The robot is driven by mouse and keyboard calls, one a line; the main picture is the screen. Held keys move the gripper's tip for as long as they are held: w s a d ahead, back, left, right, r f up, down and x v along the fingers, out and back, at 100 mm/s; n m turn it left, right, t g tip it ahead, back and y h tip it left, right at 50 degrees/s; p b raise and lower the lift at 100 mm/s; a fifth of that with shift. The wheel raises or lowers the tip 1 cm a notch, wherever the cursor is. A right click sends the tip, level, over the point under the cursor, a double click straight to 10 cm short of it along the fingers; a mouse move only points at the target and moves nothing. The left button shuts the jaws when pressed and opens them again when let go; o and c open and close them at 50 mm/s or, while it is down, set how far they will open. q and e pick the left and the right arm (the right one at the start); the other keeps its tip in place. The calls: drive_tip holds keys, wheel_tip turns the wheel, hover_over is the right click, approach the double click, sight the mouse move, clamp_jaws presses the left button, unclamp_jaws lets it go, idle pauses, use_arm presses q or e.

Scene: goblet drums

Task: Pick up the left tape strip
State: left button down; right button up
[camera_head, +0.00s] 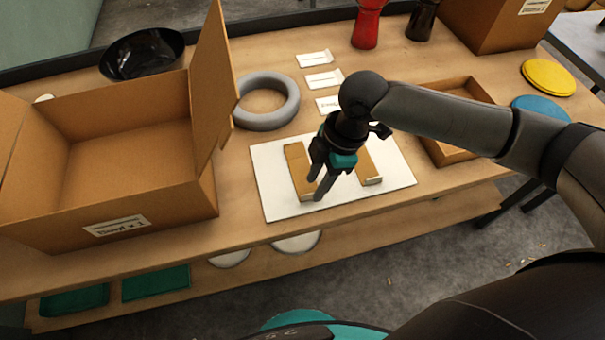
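Two brown tape strips lie on a white board on the wooden table. The left tape strip (297,165) is on the board's left half, and the right tape strip (369,166) lies partly behind my gripper. The white board (273,203) is near the table's front edge. My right gripper (316,192) reaches in from the right and points down at the near end of the left strip. Its two dark fingers are apart, one by the strip's right edge. I cannot tell whether they touch it. My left gripper is not in view.
A large open cardboard box (110,207) stands left of the board, its raised flap beside a grey ring (266,101). A black bowl (142,54) is behind the box. A shallow cardboard tray (447,154) is right of the board. Red (367,25) and black goblet drums stand behind.

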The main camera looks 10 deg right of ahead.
sight(311, 194)
drive_tip(key=x, duration=0.3)
drive_tip(key=shift+b, duration=0.35)
clamp_jaws()
